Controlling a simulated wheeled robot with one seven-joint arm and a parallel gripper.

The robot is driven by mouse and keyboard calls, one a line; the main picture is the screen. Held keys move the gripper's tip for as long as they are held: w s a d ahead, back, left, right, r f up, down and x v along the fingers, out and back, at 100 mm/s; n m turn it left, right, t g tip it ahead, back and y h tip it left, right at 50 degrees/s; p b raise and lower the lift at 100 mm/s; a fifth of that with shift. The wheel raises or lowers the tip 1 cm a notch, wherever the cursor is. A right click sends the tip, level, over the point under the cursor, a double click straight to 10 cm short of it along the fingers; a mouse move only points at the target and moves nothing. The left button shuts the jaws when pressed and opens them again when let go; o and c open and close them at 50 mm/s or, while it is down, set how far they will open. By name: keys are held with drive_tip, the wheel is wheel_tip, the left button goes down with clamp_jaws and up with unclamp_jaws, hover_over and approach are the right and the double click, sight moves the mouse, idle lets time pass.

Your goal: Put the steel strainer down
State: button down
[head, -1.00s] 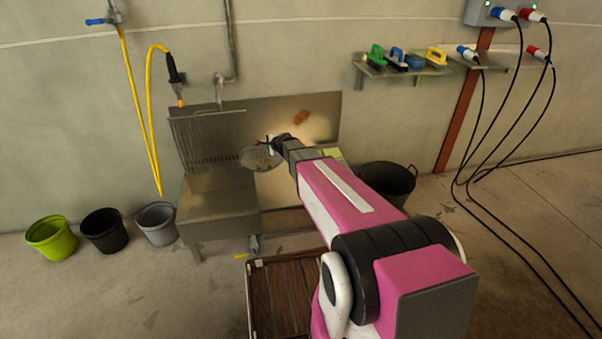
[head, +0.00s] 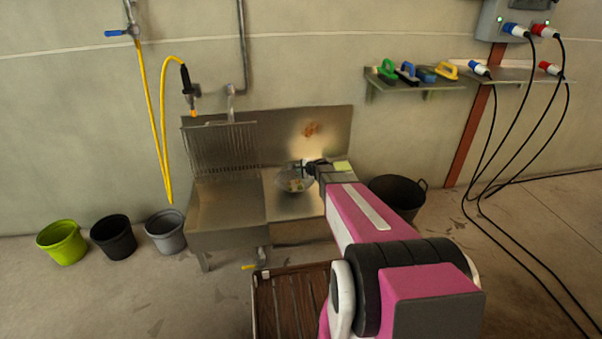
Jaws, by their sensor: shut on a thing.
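The steel strainer (head: 291,181) is a round, shallow metal bowl with some small coloured bits showing in it. It is at the right-hand part of the steel sink unit (head: 228,217), over the flat worktop. I cannot tell whether its base touches the worktop or hangs just above it. My gripper (head: 308,170) is shut on the strainer at its upper right rim. The fingertips are small and dark in this view. My pink arm reaches in from the lower right and hides part of the worktop's right end.
A green-yellow sponge (head: 342,166) lies at the worktop's back right. A rusty-stained splashback (head: 310,130) stands behind. A black tub (head: 398,197) is to the right. Several buckets (head: 113,237) stand on the left floor. A slatted wooden pallet (head: 290,303) lies in front.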

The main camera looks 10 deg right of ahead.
drive_tip(key=shift+f, duration=0.85)
drive_tip(key=c, duration=1.2)
unclamp_jaws()
drive_tip(key=shift+f, duration=0.15)
drive_tip(key=shift+o, duration=0.2)
drive_tip(key=shift+s+r, duration=0.1)
drive_tip(key=shift+r, duration=0.15)
drive_tip(key=v, duration=1.2)
drive_tip(key=s+a+r+n+g, duration=0.1)
drive_tip(key=s+a+n+g, duration=0.3)
drive_tip(key=s, duration=0.4)
drive_tip(key=s+a+r+n+g, duration=0.1)
drive_tip(key=s+a+n+g, duration=0.1)
drive_tip(key=s+a+n, duration=0.4)
drive_tip(key=s+d+r+n+g+h, duration=0.1)
drive_tip(key=s+n+g+h, duration=0.1)
drive_tip(key=s, duration=0.5)
drive_tip(key=s+d+r+n+g+h, duration=0.2)
drive_tip(key=s+n+h, duration=0.1)
drive_tip(key=s, duration=0.5)
drive_tip(key=shift+s+d+r+n+g, duration=0.25)
drive_tip(key=shift+d+n+g, duration=0.05)
drive_tip(key=shift+d, duration=0.05)
